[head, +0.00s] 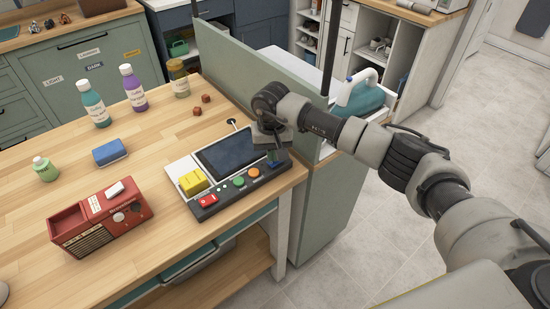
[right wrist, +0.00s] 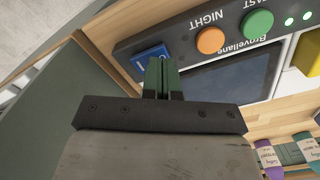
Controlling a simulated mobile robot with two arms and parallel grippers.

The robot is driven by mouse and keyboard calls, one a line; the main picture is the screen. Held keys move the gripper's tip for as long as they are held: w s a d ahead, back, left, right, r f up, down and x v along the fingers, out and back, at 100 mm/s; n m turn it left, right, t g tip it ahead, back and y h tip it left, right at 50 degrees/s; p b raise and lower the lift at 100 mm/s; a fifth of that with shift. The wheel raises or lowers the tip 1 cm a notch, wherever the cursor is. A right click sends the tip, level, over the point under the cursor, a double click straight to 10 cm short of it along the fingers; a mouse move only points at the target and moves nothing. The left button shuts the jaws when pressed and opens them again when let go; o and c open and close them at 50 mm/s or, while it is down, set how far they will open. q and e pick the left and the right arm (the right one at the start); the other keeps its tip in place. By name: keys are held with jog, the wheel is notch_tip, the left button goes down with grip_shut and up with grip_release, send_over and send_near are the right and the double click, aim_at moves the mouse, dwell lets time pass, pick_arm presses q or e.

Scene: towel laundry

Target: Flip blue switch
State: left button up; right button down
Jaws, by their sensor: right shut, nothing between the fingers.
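The blue switch (right wrist: 150,52) is a small rocker at the end of the dark control strip, beside the orange NIGHT button (right wrist: 211,40). In the right wrist view its near edge meets the fingertips; I cannot tell whether they touch it. My right gripper (right wrist: 162,76) is shut and empty, its two green fingers together. In the head view the right gripper (head: 273,152) points down over the right end of the control panel (head: 208,208) and largely hides the switch. My left gripper is in neither view.
On the panel are a screen (head: 228,152), a green button (head: 238,181), a red switch (head: 208,200) and a yellow block (head: 193,182). A green partition (head: 231,70) rises behind the panel.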

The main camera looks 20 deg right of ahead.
jog(key=shift+r+p, duration=0.85)
jog(key=shift+r, duration=1.85)
jog(key=shift+s, duration=0.1)
